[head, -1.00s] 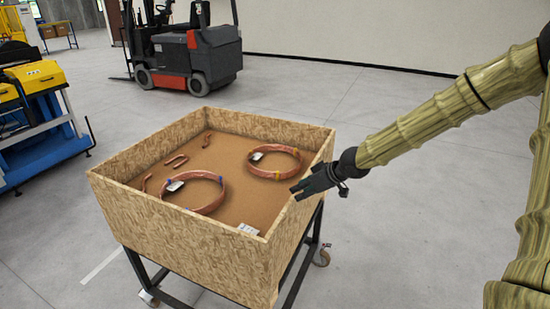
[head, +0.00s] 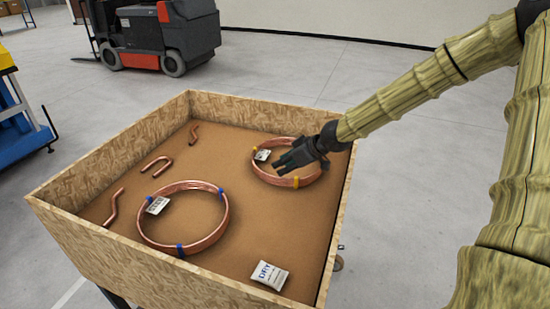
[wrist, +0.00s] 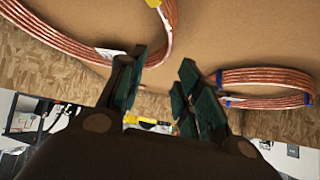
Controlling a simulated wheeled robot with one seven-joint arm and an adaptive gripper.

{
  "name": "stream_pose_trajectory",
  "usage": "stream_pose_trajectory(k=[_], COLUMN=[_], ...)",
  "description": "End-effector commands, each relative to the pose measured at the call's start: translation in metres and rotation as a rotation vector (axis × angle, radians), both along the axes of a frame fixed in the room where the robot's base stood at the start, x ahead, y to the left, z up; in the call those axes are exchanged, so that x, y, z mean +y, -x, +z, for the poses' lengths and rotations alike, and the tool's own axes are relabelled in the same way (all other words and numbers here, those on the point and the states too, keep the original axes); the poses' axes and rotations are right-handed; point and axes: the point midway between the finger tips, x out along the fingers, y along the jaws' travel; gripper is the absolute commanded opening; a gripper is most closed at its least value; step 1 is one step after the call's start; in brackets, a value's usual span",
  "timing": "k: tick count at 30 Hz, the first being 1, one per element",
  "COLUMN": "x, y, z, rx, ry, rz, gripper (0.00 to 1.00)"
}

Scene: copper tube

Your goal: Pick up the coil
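Two copper coils lie flat in an open wooden box. The coil with yellow ties (head: 270,179) is at the far right of the box, with a white tag; it also shows at the left of the wrist view (wrist: 60,36). The coil with blue ties (head: 206,242) is nearer, left of centre, also with a white tag; it is at the right of the wrist view (wrist: 268,103). My gripper (head: 283,163) is above the yellow-tied coil and hides part of it. In the wrist view its fingers (wrist: 163,62) are apart with nothing between them. Its exact height cannot be told.
The box (head: 75,240) has raised walls, and my arm reaches over the right one. Bent copper pieces (head: 158,162) lie along the left side. A white packet (head: 269,275) lies at the near right. A forklift (head: 165,38) stands behind, with clear floor between.

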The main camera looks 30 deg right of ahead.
Motion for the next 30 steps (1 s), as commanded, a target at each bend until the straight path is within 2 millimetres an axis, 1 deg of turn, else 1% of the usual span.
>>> stream_pose_trajectory(k=[3, 8, 11, 15, 19, 22, 27, 30], x=[-0.001, -0.001, 0.003, 0.011, 0.018, 0.020, 0.021, 0.024], y=[0.008, 0.009, 0.002, -0.018, -0.035, -0.039, -0.039, -0.043], z=[0.002, -0.002, -0.010, -0.030, -0.043, -0.047, -0.050, -0.058], rx=[-0.009, -0.020, -0.020, -0.006, 0.004, 0.007, 0.004, 0.004], ry=[0.002, 0.005, 0.005, 0.003, 0.002, 0.001, 0.003, 0.003], rz=[-0.001, -0.008, -0.008, -0.004, 0.001, 0.002, 0.001, 0.001], gripper=[0.34, 0.34, 0.34, 0.34, 0.34, 0.34, 0.34, 0.34])
